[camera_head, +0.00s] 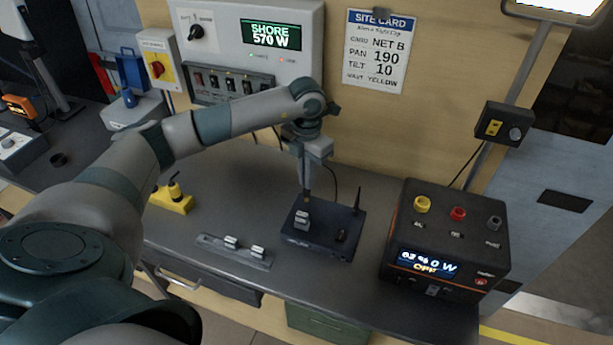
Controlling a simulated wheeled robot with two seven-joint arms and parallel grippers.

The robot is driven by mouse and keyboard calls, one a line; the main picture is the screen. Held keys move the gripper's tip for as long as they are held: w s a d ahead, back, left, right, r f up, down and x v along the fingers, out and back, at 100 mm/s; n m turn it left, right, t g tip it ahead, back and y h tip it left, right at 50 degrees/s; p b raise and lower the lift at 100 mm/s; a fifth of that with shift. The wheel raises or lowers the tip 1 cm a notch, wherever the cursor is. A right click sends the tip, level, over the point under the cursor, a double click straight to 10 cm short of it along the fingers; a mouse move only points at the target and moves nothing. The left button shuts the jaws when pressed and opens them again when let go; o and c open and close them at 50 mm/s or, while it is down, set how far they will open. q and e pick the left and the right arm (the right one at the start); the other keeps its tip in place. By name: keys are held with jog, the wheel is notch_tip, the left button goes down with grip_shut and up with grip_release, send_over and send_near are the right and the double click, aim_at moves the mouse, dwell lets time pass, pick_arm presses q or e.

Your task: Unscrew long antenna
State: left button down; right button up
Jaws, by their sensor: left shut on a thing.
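A dark flat box (318,243) lies on the bench below my left gripper. A thin black antenna (357,199) stands upright at its back right corner. My left gripper (306,190) points down over the back left of the box and is shut on a thin upright thing, apparently the long antenna. The fingers hide most of it, and I cannot tell whether it still joins the box. A small silver piece (302,219) and a small dark piece (342,235) sit on top of the box. My right gripper is not in view.
A black power unit (445,235) with coloured knobs stands to the right. A grey strip (225,254) with two silver pieces lies front left of the box. A yellow block (172,203) with black pieces is further left. A wall panel (245,75) and site card (375,50) are behind.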

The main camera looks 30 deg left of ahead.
pick_arm(q)
jog(key=shift+r, duration=0.15)
jog(key=shift+r+p, duration=0.6)
jog(key=shift+r, duration=0.75)
jog(key=shift+d, duration=0.1)
